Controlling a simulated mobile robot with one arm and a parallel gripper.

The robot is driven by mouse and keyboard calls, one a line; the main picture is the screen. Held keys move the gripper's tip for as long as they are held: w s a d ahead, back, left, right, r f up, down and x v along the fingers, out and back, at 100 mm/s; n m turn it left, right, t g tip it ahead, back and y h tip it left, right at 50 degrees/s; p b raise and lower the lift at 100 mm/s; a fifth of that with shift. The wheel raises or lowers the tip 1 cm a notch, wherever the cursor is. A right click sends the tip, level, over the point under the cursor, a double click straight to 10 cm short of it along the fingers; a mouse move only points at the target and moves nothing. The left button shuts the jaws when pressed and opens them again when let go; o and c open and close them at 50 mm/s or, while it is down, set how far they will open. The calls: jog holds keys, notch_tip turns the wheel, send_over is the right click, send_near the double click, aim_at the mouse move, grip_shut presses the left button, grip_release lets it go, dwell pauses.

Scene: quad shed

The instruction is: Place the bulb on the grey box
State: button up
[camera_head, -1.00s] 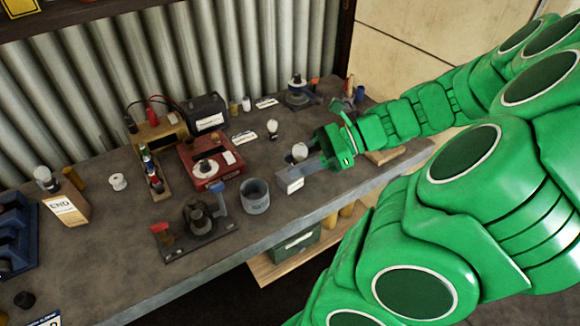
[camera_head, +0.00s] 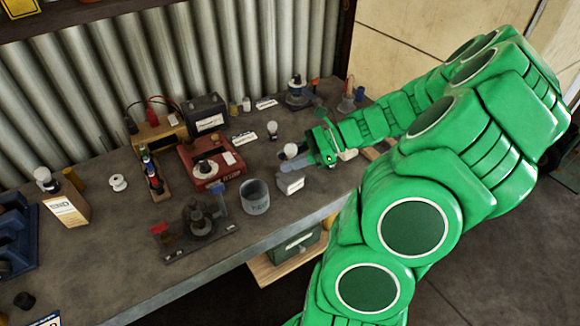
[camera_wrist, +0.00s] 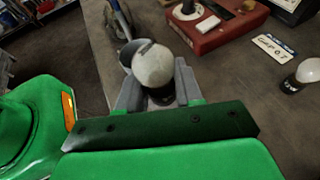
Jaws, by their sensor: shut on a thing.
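My gripper (camera_head: 292,163) is shut on a bulb (camera_head: 290,150) with a white globe and a dark base. In the wrist view the bulb (camera_wrist: 153,66) stands upright between the grey fingers (camera_wrist: 158,92), globe upward. The small grey box (camera_head: 290,185), with a pale label on its front, stands on the bench just below and in front of the gripper in the head view. The bulb appears above and behind it; the exact gap cannot be told. The box cannot be made out in the wrist view.
A grey cup (camera_head: 255,198) stands left of the box. A red device (camera_head: 211,160) is behind the cup. A second bulb (camera_head: 271,130) stands near a label card (camera_head: 244,137). A dark clamp stand (camera_head: 197,222) is at front left. The bench front edge is close.

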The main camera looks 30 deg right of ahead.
aim_at(290, 175)
jog(key=shift+w+f, duration=0.25)
jog(key=shift+f, duration=0.05)
jog(key=shift+d+f, duration=0.1)
jog(key=shift+f, duration=1.45)
jog(key=shift+f, duration=0.1)
jog(key=o, duration=1)
jog(key=shift+o, duration=0.2)
jog(key=v, duration=1.2)
jog(key=shift+r, duration=0.2)
jog(key=shift+w, duration=0.1)
